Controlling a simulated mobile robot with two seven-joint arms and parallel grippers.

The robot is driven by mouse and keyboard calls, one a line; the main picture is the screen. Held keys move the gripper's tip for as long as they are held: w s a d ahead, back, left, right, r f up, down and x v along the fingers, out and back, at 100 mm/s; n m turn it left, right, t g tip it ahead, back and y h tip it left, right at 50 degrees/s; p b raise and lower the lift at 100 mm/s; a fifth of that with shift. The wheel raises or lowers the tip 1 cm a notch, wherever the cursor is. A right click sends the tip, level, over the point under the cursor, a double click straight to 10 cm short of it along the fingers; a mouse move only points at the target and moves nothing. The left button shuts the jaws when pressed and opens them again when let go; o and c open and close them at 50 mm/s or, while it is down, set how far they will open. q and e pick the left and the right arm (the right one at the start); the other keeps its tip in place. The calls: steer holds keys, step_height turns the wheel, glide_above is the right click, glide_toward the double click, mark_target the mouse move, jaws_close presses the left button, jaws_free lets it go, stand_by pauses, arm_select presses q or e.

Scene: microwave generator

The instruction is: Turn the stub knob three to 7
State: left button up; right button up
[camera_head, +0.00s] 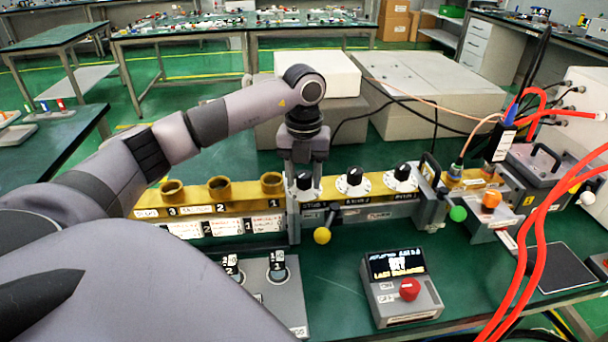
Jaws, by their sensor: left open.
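Three black stub knobs on white dials sit in a row on the yellow and grey waveguide assembly: the left knob (304,182), the middle knob (354,177) and the right knob (403,172). Their small labels are too blurred to tell surely which is knob three, and the dial numbers cannot be read. My left gripper (305,172) points down at the left knob, its open fingers around or just above it. Contact cannot be made out, and the gripper partly hides that dial. My right gripper is not in view.
A yellow ball-ended lever (322,236) and a green ball (458,214) stick out in front. A control box (402,290) with a red knob stands in front. Brass rings (220,188) stand left of my gripper. Red cables (540,240) hang at the right. Grey boxes (440,92) stand behind.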

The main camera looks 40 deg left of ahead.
arm_select(q)
steer(key=shift+f, duration=0.15)
steer(key=c, duration=0.8)
